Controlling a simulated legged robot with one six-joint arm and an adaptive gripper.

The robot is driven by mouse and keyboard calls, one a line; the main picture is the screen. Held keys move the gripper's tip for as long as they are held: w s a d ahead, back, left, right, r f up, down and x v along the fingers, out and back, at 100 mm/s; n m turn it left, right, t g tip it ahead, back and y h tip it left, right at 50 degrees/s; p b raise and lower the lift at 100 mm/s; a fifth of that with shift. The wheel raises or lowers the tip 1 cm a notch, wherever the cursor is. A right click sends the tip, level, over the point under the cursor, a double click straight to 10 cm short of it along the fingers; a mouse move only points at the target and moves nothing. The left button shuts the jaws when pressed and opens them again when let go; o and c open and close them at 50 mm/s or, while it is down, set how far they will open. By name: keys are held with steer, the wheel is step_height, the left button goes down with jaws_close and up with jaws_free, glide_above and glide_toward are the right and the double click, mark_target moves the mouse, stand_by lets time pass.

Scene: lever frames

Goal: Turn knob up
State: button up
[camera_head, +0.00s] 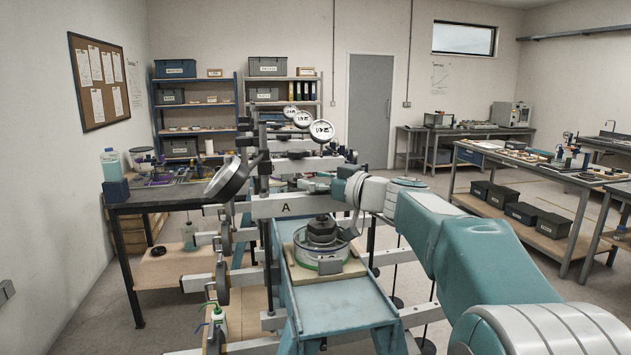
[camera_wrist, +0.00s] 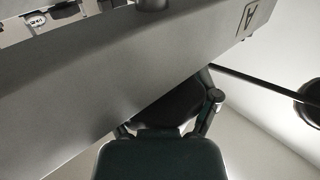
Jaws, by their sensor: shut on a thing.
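A pale grey lever beam marked A (camera_head: 290,207) runs across the middle of the head view, above a round clear cell with a dark top (camera_head: 321,229). The beam (camera_wrist: 110,90) fills much of the wrist view, its letter at the top right. My gripper (camera_wrist: 180,103) shows at the bottom of the wrist view, right up against the beam's edge, with the fingertips partly hidden by it. It is shut on a dark part between the fingers. I cannot tell whether this part is the knob. In the head view my arm hides most of the grip.
A blue stand (camera_head: 345,299) carries the cell on a board. Rods and hanging weights crowd both sides. A dark round piece (camera_wrist: 309,94) is at the wrist view's right.

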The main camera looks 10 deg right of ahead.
steer(key=shift+s+a+n+g+y, duration=0.1)
steer(key=shift+n+g+y, duration=1.1)
steer(key=shift+g+y, duration=0.15)
steer(key=o, duration=1)
steer(key=shift+c, duration=0.2)
steer(key=v, duration=1.2)
